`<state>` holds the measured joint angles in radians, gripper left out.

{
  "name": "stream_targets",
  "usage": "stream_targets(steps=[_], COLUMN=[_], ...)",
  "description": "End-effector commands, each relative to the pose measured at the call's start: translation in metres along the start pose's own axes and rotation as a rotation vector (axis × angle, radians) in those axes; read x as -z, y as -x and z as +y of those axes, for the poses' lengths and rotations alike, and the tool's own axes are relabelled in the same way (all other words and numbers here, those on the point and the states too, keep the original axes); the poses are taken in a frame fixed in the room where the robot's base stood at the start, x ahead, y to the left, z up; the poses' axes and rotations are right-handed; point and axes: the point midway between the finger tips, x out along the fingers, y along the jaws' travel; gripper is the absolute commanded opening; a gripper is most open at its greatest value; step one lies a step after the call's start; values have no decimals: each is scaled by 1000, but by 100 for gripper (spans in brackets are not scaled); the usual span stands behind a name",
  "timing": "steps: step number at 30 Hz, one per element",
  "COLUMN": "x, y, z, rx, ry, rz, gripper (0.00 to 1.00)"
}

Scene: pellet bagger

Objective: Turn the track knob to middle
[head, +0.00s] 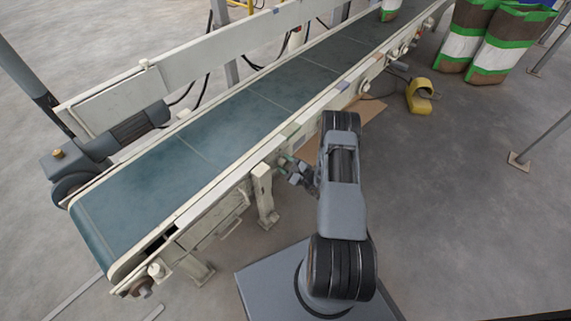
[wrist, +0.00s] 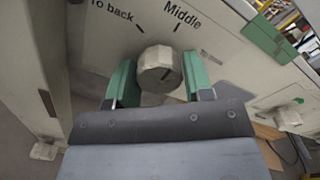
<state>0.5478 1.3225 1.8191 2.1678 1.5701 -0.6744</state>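The track knob (wrist: 158,68) is a pale, faceted round knob on the cream side panel, seen in the wrist view. In the head view my gripper (head: 297,172) is small beside the conveyor, and the knob cannot be made out.
The conveyor (head: 225,125) with its blue-green belt runs diagonally across the head view. A cream leg (head: 263,195) stands left of my gripper. A second pale knob (wrist: 287,117) is at right in the wrist view. A yellow foot pedal (head: 419,96) lies on the floor.

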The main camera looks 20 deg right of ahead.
Motion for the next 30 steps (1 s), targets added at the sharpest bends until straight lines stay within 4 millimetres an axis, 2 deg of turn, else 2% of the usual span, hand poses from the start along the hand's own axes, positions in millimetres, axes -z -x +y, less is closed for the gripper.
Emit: stream_targets(steps=[1, 6, 13, 17, 20, 30], x=[0, 0, 0, 0, -1, -1], y=[0, 0, 0, 7, 21, 91], z=[0, 0, 0, -1, -2, -2], rx=[0, -1, -1, 1, 2, 5], ry=[0, -1, -1, -2, -3, -3], rz=[0, -1, -2, 0, 2, 3], gripper=[52, 68, 69, 69, 69, 69])
